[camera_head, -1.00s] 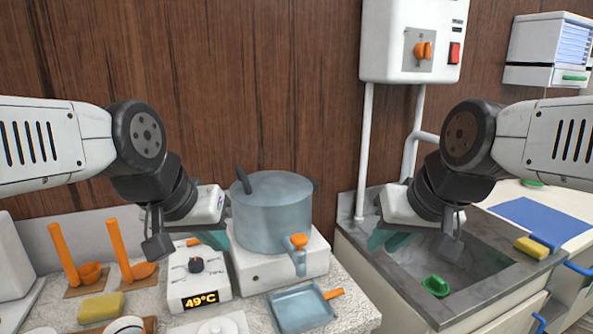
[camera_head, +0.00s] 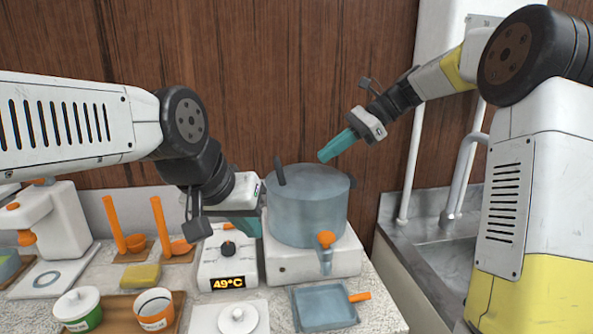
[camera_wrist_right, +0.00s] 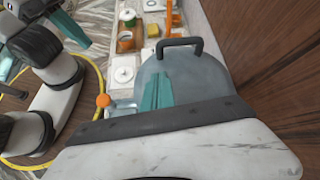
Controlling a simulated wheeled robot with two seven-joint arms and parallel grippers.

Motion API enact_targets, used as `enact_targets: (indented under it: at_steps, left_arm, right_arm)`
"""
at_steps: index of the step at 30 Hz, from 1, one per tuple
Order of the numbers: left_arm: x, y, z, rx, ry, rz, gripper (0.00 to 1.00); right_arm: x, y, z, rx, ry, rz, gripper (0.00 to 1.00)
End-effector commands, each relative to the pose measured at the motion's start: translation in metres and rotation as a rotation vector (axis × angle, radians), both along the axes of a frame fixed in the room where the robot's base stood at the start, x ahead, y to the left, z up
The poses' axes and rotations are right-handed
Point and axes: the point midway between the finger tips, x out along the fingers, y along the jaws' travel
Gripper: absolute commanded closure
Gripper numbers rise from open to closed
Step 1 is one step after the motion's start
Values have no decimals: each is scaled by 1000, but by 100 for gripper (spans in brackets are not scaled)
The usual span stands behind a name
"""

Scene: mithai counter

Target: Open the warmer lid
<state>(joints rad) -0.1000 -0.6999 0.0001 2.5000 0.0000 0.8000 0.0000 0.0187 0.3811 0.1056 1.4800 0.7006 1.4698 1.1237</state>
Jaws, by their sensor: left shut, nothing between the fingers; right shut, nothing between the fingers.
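The warmer is a grey-blue pot (camera_head: 306,218) on a white base, with its lid (camera_head: 318,178) down on top. The lid's dark handle (camera_head: 280,171) stands at the lid's left side. In the right wrist view the handle (camera_wrist_right: 180,42) is a dark bar at the lid's far edge. My right gripper (camera_head: 325,155) is shut and empty, above the lid's right half and apart from the handle. Its teal fingers (camera_wrist_right: 157,92) show over the lid in the wrist view. My left gripper (camera_head: 248,226) is shut and empty, close to the pot's left side; its fingertips are partly hidden.
A control box (camera_head: 226,262) reading 49°C stands left of the pot. A blue pan (camera_head: 322,306) with an orange handle lies in front. Orange ladles (camera_head: 163,220), a yellow sponge (camera_head: 140,276) and jars (camera_head: 78,308) fill the left counter. Brown panelling stands behind the pot.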

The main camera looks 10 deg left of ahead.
Motion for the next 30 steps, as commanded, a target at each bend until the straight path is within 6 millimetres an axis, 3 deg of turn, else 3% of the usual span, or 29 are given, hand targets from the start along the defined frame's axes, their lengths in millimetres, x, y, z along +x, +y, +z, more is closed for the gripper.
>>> enact_targets:
  at_steps: [3,9,14,24,30]
  left_arm:
    - [0,0,0,0,0,0,100]
    - [0,0,0,0,0,0,100]
    - [0,0,0,0,0,0,100]
    - [0,0,0,0,0,0,100]
    - [0,0,0,0,0,0,100]
  right_arm:
    - [20,9,-4,54,116,-30,100]
    - [30,16,-6,90,195,-47,100]
    - [25,31,-14,91,200,-46,100]
    - [10,80,-45,89,198,-46,100]
    - [6,95,-54,90,195,-48,100]
